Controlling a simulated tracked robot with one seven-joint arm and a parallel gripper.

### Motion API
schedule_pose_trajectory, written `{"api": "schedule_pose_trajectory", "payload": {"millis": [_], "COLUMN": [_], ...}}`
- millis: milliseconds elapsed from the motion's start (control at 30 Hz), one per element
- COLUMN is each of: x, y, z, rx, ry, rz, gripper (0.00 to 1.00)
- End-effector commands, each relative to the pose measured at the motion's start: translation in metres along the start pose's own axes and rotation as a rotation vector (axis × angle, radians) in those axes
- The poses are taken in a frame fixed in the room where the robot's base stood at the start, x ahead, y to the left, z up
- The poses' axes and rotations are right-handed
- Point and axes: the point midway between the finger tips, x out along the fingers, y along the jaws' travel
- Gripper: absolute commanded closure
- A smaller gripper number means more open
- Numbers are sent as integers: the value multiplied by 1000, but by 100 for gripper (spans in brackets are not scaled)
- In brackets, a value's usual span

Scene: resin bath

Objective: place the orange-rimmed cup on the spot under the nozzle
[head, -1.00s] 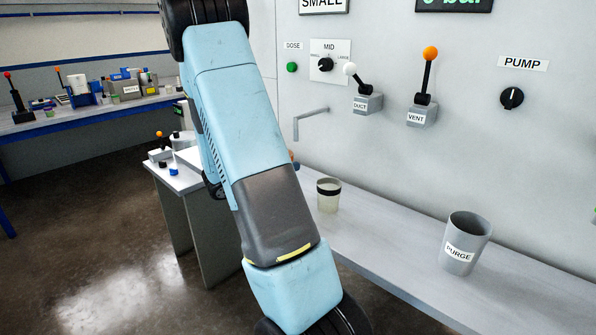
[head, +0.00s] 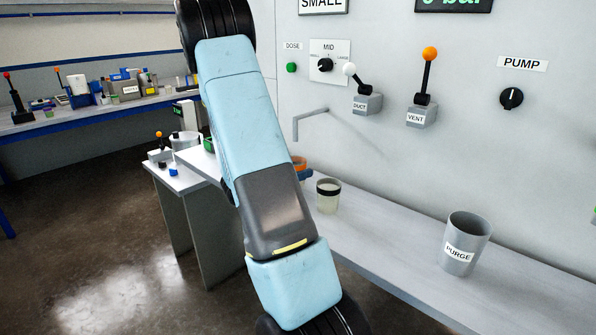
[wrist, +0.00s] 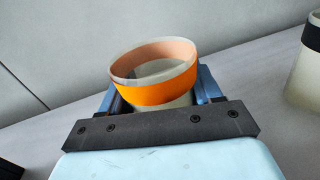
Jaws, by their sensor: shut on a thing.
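The orange-rimmed cup (wrist: 155,82) is held in my gripper (wrist: 157,95), with the blue fingers on either side of it. It is a translucent cup with a wide orange band, and its open top is visible. In the head view the orange rim (head: 300,162) shows just behind my arm, left of the black-banded cup.
A black-banded clear cup (head: 328,196) stands on the wall shelf (head: 400,248) close to the right; it also shows at the wrist view's right edge (wrist: 308,75). A grey PURGE cup (head: 465,243) stands further right. The shelf between them is clear. DUCT and VENT levers are above.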

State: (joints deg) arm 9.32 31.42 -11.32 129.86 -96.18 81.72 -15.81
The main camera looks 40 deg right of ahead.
Motion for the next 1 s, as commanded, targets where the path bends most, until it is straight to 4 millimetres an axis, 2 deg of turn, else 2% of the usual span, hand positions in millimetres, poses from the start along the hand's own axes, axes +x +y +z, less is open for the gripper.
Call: {"api": "schedule_pose_trajectory", "payload": {"millis": [100, 133, 400, 733, 867, 1000], "x": [0, 0, 0, -3, -19, -45], "y": [0, 0, 0, 0, 1, 1], "z": [-2, -2, -2, 0, 0, 0], "rx": [-1, -1, -1, 0, -1, -1], "ry": [0, 0, 0, 0, 1, 0], "rz": [0, 0, 0, 2, 4, 5], "gripper": [65, 36, 11, 11, 11, 11]}}
